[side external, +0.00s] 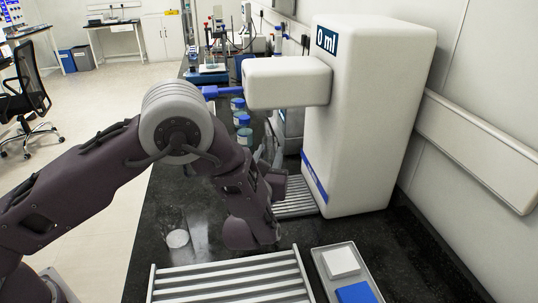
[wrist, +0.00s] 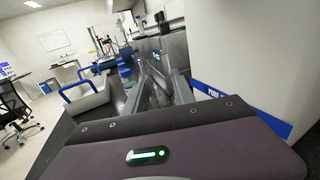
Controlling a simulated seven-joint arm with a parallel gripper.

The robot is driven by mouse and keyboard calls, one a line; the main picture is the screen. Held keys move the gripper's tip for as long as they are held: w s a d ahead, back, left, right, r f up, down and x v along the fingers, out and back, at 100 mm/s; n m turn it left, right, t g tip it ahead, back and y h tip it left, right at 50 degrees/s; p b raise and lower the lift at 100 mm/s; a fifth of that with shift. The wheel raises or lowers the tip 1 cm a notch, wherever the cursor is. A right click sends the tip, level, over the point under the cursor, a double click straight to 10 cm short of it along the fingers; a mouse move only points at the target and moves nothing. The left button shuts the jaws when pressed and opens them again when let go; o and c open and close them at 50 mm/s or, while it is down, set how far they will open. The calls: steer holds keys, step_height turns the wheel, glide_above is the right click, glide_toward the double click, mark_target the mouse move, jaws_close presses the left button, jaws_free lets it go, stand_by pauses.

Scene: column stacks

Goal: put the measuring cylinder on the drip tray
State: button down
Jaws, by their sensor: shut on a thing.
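The measuring cylinder looks like a clear, greyish shape (wrist: 157,88) between my fingers in the wrist view. My gripper (side external: 271,163) is shut on it, below the dispenser's head in the side view; it also shows in the wrist view (wrist: 160,85). In the side view the cylinder is hard to make out against the fingers, and its base is hidden. The drip tray (side external: 297,199) is a grey slatted plate at the foot of the white dispenser. My wrist and fingers cover its left part. I cannot tell whether the cylinder touches the tray.
The white dispenser (side external: 365,120), reading "0 ml", stands close on the right, its head (side external: 288,82) overhanging. A slatted rack (side external: 230,283) and a small tray with a white and a blue block (side external: 341,262) lie in front. Blue-capped bottles (side external: 243,131) stand behind.

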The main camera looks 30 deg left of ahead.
steer(key=shift+f, duration=0.15)
steer(key=c, duration=1.1)
jaws_free()
steer(key=shift+o, duration=0.2)
